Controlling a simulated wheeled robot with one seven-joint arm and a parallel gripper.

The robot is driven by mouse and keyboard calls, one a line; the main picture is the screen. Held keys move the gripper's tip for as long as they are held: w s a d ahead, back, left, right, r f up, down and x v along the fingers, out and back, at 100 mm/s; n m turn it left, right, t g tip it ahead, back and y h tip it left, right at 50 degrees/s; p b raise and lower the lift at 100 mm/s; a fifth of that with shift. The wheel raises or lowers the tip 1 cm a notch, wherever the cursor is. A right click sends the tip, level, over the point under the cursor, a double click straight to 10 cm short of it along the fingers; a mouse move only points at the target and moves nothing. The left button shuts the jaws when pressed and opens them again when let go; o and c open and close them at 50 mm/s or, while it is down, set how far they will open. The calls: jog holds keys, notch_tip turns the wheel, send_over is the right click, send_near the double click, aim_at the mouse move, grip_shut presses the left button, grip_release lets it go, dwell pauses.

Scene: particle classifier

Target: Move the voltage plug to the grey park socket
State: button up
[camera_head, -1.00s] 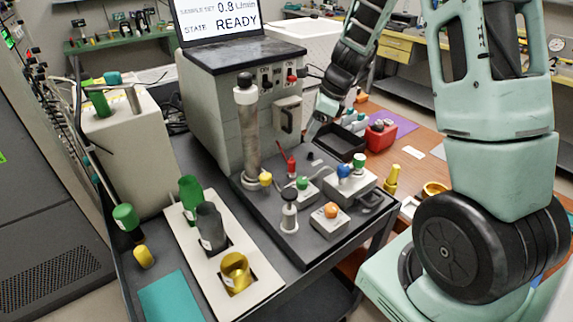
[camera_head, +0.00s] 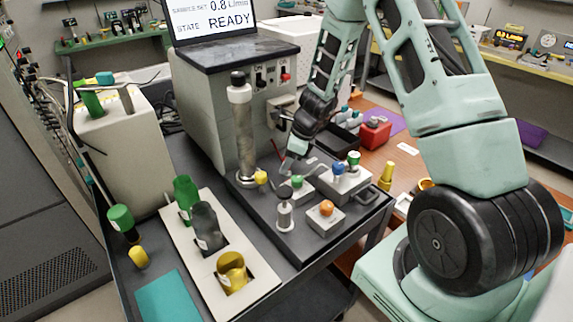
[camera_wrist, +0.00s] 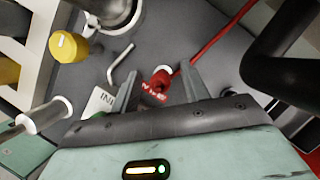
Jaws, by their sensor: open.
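The red voltage plug (camera_wrist: 157,84) stands between my gripper's fingers in the wrist view, with a red cable running up and right. It has white lettering on its side. My gripper (camera_wrist: 158,72) is open, one finger on each side of the plug, with visible gaps. In the head view my gripper (camera_head: 290,166) is low over the dark panel (camera_head: 300,247), behind the green-knobbed block, and largely covers the plug. I cannot make out the grey park socket in either view.
Knobbed blocks with green (camera_head: 297,182), orange (camera_head: 326,208) and blue (camera_head: 338,169) tops stand close by. A glass column (camera_head: 240,130) rises at the left, with a yellow knob (camera_head: 261,177) at its foot. A bent metal rod (camera_wrist: 121,65) is left of the plug.

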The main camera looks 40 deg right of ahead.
grip_shut()
notch_tip(320, 180, up, 10)
jog(key=shift+p, duration=0.4)
dwell(0.3)
